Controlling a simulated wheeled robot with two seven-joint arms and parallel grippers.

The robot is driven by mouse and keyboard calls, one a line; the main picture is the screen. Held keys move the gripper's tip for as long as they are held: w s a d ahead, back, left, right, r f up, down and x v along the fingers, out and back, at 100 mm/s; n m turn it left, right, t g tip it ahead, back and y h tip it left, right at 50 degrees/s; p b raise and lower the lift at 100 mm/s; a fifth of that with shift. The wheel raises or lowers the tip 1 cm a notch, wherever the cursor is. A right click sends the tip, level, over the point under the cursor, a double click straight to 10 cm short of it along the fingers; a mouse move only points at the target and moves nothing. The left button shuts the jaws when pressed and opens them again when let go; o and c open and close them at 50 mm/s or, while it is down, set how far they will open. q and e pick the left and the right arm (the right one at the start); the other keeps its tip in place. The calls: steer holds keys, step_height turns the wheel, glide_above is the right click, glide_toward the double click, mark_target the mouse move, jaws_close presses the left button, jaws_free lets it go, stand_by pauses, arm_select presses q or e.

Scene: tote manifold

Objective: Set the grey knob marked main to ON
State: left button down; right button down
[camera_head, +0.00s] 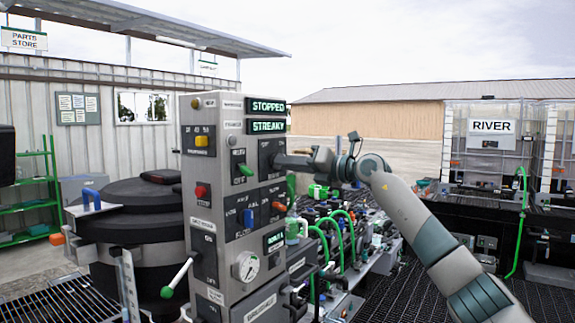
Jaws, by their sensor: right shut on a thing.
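The grey control panel (221,218) stands upright in the middle of the head view. My right gripper (280,160) reaches in from the right and is shut at the dark plate on the upper right of the panel's front. It is shut on what seems to be the grey knob, which the fingers hide. I cannot read a main or ON mark there, nor tell the knob's setting. The upper displays (267,116) read STOPPED and STREAKY. My left gripper is not in view.
Near my gripper are a green switch (245,170), an orange switch (279,206) and a blue switch (248,217). A black tank (125,215) stands left; green hoses (344,225) stand right.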

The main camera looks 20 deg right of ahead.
steer(key=c, duration=1.8)
jaws_free()
steer(key=shift+d, duration=0.1)
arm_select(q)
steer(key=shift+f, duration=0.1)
